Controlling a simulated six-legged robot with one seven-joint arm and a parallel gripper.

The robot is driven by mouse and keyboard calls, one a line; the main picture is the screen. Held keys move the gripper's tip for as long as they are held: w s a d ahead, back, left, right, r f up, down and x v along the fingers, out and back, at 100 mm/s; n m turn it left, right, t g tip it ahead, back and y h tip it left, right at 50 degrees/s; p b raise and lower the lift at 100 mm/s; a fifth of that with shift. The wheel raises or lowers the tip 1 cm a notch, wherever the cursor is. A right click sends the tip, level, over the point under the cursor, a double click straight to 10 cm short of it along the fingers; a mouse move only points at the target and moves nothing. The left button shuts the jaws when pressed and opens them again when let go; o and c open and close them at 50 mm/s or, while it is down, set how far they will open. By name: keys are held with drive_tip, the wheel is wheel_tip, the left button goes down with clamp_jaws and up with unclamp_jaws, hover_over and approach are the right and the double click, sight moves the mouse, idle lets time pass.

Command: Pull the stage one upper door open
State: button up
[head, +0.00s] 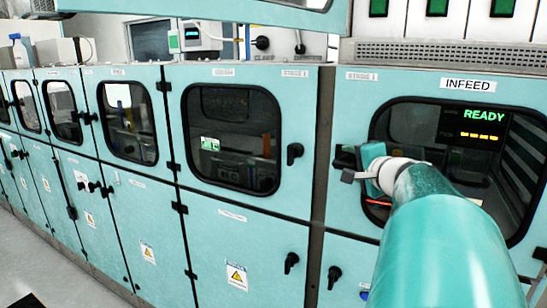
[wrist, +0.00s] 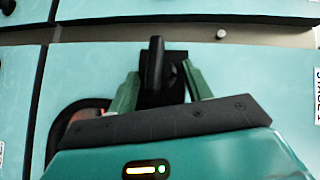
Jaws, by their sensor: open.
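The teal upper door (head: 400,90) on the right carries a STAGE 1 label and an INFEED plate, with a dark window (head: 400,122). It looks closed, flush with its frame. My gripper (head: 352,160) is at the door's left edge, beside the window. In the wrist view, the black door handle (wrist: 155,62) stands between the two green fingers of my gripper (wrist: 163,85). The fingers are open, one on each side of it; whether either touches it I cannot tell. In the head view my gripper mostly hides the handle.
Lower doors (head: 245,240) run below. A dark post (head: 320,170) separates the cabinets.

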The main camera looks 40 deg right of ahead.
drive_tip(key=shift+w+f, duration=0.1)
drive_tip(key=shift+w, duration=0.3)
drive_tip(key=shift+s, duration=0.5)
drive_tip(key=shift+w, duration=0.25)
drive_tip(key=shift+c, duration=0.2)
drive_tip(key=shift+s, duration=0.25)
drive_tip(key=c, duration=0.7)
drive_tip(key=shift+w, duration=0.1)
clamp_jaws()
drive_tip(key=shift+a, duration=0.15)
